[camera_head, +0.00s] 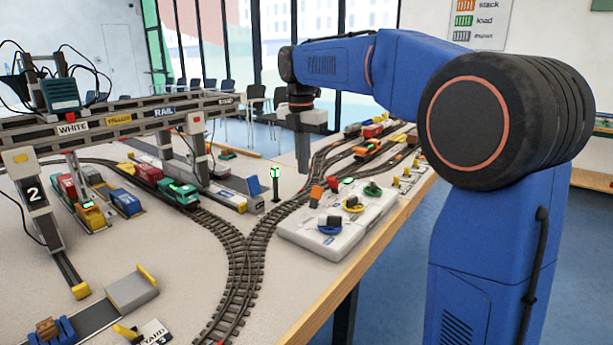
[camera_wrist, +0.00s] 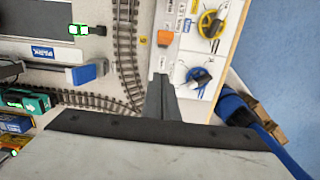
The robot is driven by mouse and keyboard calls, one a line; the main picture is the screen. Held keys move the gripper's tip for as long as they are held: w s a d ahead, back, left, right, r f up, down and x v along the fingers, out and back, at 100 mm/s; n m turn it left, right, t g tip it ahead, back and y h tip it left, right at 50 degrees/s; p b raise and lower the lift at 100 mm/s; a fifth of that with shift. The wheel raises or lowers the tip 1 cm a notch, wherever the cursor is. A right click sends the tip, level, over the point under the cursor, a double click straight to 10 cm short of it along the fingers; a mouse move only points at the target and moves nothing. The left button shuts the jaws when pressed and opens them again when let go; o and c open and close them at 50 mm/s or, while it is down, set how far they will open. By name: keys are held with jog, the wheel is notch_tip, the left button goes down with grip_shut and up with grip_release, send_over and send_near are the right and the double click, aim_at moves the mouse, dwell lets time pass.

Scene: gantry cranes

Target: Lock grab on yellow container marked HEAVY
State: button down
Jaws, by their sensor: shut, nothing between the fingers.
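A yellow container (camera_head: 92,217) sits among others beside the near gantry leg in the head view, with a small green light over it; any HEAVY mark is too small to read. The gantry crane (camera_head: 100,127) stands over that area. Its grab is not clearly visible. My gripper (camera_head: 304,170) is shut and empty, pointing down above the table behind the white control panel (camera_head: 300,238). In the wrist view my gripper (camera_wrist: 160,78) is beside the panel's edge, close to the orange lever (camera_wrist: 165,40); contact cannot be told.
The panel carries a yellow-ringed dial (camera_wrist: 211,24), a blue-ringed dial (camera_wrist: 197,78) and a green-ringed dial (camera_head: 373,189). Rail tracks (camera_head: 240,270) curve beside the panel. A green locomotive (camera_head: 179,193) stands on the track. A signal post (camera_head: 275,183) with a green light stands left of the panel.

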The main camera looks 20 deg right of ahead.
notch_tip(320, 180, up, 6)
jog(key=shift+w+d+r, duration=0.2)
jog(key=shift+w+d, duration=0.15)
jog(key=shift+d, duration=0.1)
dwell(2.4)
